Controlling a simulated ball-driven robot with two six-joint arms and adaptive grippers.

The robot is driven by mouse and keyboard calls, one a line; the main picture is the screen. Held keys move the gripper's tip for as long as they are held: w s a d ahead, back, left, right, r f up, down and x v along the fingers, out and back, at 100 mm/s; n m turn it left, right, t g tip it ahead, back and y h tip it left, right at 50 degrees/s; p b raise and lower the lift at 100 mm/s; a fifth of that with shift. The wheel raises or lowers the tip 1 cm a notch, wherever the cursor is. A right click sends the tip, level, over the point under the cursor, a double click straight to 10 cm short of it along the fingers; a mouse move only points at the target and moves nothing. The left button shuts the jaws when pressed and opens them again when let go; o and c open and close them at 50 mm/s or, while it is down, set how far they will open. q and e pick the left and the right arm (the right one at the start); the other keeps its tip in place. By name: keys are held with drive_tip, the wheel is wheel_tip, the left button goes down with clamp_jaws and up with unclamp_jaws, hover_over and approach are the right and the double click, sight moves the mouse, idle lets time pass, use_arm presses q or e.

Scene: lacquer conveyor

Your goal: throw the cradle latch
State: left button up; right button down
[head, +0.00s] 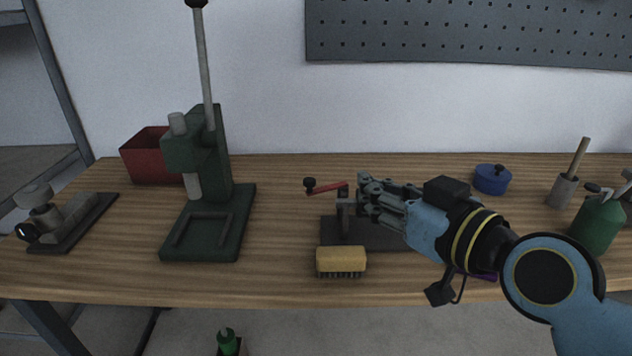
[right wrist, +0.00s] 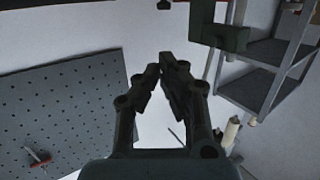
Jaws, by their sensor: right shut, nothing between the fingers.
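The cradle latch is a red lever (head: 326,188) with a black knob (head: 310,184) at its left end, in the head view. It lies nearly level, knob to the left, on an upright grey post. The post stands on a dark cradle base (head: 385,242), which my right arm partly covers. My right gripper (head: 364,188) is shut and empty, with its fingertips just right of the lever's right end. I cannot tell whether they touch it. Its closed fingers also show in the right wrist view (right wrist: 165,65). My left gripper is not in view.
A yellow brush (head: 341,260) lies at the cradle's front left. A green press (head: 208,200) and red bin (head: 147,158) stand left. A blue pot (head: 491,179) and green can (head: 598,222) are right. The bench between press and cradle is clear.

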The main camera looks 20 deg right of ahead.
wheel_tip(320, 180, down, 2)
drive_tip(key=s+f, duration=0.1)
drive_tip(key=s, duration=0.1)
drive_tip(key=p, duration=0.1)
approach(309, 183)
drive_tip(key=shift+g, duration=0.4)
drive_tip(key=x, duration=0.6)
drive_tip(key=shift+w+d+r, duration=0.1)
drive_tip(key=shift+w+r, duration=0.15)
drive_tip(key=shift+w, duration=0.1)
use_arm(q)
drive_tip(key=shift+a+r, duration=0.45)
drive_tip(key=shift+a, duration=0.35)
use_arm(e)
drive_tip(key=shift+w+f, duration=0.1)
drive_tip(key=shift+w, duration=0.2)
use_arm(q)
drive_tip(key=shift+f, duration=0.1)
use_arm(e)
drive_tip(key=shift+b+x, duration=0.7)
drive_tip(key=shift+x, duration=0.15)
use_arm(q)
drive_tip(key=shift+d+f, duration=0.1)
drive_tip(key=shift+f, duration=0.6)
